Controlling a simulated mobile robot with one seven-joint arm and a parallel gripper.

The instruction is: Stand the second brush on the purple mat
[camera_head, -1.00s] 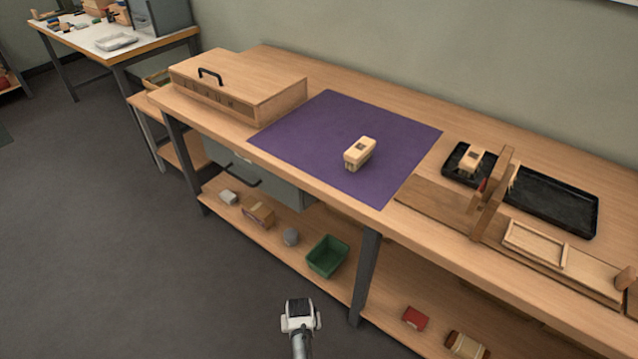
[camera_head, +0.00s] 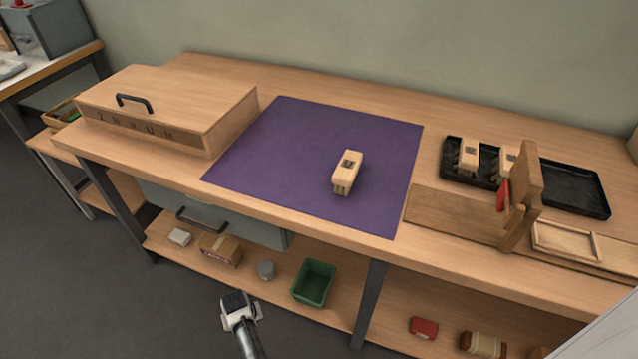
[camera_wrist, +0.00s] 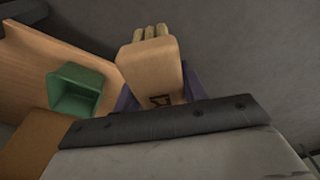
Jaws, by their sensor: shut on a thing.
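The purple mat (camera_head: 270,150) lies flat on the bench. One tan brush block (camera_head: 347,168) stands on it, bristle tufts down, right of the mat's middle. My gripper (camera_head: 239,308) is low in front of the bench, well away from the mat. In the wrist view it is shut on another tan brush (camera_wrist: 150,65), with its pale tufts pointing to the top of the picture and a dark mark on its face. The dark wrist housing covers its lower end. In the head view I cannot make out this held brush.
A black tray (camera_head: 577,193) at right holds two more brush blocks (camera_head: 469,157), behind a wooden fixture (camera_head: 522,195) with a red part. A wooden box (camera_head: 165,105) stands left of the mat. The bench's front edge and lower shelf with a green bin (camera_head: 313,283) are near my gripper.

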